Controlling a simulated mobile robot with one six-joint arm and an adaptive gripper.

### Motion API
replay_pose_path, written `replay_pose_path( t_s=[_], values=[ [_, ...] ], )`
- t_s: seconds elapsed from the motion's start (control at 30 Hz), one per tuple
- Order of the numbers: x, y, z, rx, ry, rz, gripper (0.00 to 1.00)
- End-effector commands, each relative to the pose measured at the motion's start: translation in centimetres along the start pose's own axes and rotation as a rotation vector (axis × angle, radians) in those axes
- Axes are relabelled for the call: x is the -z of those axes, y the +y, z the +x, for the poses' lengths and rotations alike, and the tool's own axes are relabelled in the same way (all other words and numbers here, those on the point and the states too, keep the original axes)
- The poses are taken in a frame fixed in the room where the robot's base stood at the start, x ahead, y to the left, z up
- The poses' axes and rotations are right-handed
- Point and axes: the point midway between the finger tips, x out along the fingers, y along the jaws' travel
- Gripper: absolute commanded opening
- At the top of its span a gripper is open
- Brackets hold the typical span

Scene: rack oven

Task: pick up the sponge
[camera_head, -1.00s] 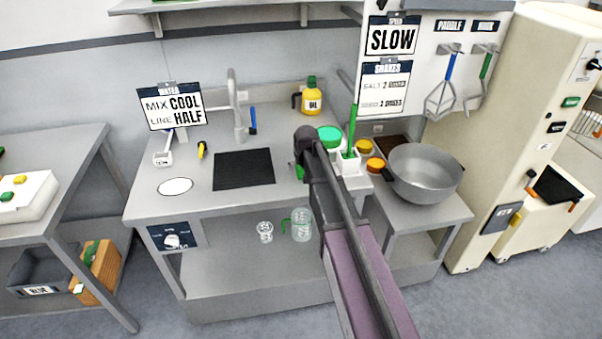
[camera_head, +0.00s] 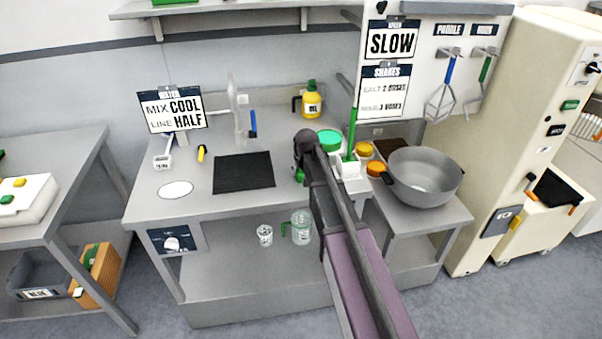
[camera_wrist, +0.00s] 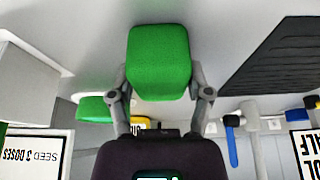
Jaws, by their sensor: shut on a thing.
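The sponge (camera_wrist: 160,62) is a green block with rounded edges in the upper middle of the wrist view. My gripper (camera_wrist: 160,97) is shut on it, with one finger on each side. In the head view a small green piece of the sponge (camera_head: 300,175) shows beside the end of my arm, over the counter near the white holder. The rest of the sponge and most of the gripper are hidden there by my arm. I cannot tell whether the sponge touches the counter.
A black mat (camera_head: 243,172) lies left of the gripper on the counter (camera_head: 225,202). A white holder (camera_head: 349,171) with a green-handled tool and a green-lidded tub (camera_head: 329,140) stand close on the right. A grey bowl (camera_head: 425,178) is farther right. An oil jug (camera_head: 311,103) stands behind.

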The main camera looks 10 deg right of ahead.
Motion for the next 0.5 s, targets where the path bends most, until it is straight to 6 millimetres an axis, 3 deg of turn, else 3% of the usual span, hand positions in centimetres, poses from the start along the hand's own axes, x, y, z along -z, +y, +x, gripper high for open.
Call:
replay_pose_path(
  t_s=[0.5],
  values=[
    [1.1,0.0,-2.7,0.0,0.0,0.0,0.16]
  ],
)
